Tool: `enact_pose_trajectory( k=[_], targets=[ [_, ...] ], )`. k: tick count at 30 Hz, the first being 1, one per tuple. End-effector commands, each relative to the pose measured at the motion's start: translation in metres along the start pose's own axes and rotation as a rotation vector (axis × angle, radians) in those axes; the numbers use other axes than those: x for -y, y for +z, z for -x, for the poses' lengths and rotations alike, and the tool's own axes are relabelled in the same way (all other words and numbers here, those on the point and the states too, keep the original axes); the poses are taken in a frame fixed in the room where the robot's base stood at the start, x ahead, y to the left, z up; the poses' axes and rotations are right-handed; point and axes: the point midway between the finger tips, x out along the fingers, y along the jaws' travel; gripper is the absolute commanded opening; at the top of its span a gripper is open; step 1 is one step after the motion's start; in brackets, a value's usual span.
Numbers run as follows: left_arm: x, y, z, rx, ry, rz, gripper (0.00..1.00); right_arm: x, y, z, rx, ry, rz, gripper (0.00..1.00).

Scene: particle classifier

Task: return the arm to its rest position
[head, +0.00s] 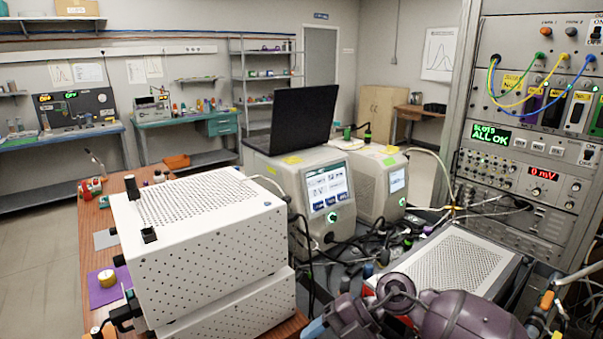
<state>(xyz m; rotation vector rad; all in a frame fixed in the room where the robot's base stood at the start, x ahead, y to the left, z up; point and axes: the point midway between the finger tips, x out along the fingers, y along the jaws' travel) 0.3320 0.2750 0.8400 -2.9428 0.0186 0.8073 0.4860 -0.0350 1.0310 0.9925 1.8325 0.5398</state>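My purple-grey arm shows at the bottom right of the head view, with a large rounded link and smaller jointed parts to its left. It lies low, in front of the perforated grey box (455,262), and hides part of that box's near side. I cannot make out gripper fingers on it; its lower parts are cut off by the bottom edge. My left arm and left gripper do not show.
White perforated boxes (210,245) are stacked on a wooden bench. Instruments with screens (325,190), a black laptop (300,118) and loose cables crowd the middle. A rack (530,130) with plugged leads reads "SLOTS ALL OK" and "0 mV". Open floor (40,245) lies left.

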Motion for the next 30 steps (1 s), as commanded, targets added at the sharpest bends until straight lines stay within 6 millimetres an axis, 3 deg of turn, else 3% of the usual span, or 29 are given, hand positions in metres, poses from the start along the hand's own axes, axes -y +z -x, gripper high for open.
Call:
enact_pose_trajectory(
  k=[3,7,11,16,20,23,30],
  targets=[
    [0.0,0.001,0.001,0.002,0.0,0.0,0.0,-0.009,-0.018,-0.013,-0.066,0.275,-0.04,0.52],
    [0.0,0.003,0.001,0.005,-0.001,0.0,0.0,-0.017,-0.027,-0.01,-0.077,0.57,-0.111,0.52],
    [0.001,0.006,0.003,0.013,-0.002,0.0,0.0,-0.015,-0.024,0.004,-0.032,0.848,-0.219,0.52],
    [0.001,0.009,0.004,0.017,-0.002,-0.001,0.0,0.013,-0.009,0.033,0.102,1.163,-0.413,0.52],
    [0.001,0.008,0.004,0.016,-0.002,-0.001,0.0,0.054,0.004,0.053,0.247,1.352,-0.603,0.52],
    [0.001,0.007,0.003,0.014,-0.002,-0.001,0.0,0.097,0.012,0.066,0.377,1.459,-0.768,0.52],
    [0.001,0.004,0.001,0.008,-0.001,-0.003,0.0,0.226,0.004,0.075,0.694,1.571,-1.224,0.52]
  ],
)
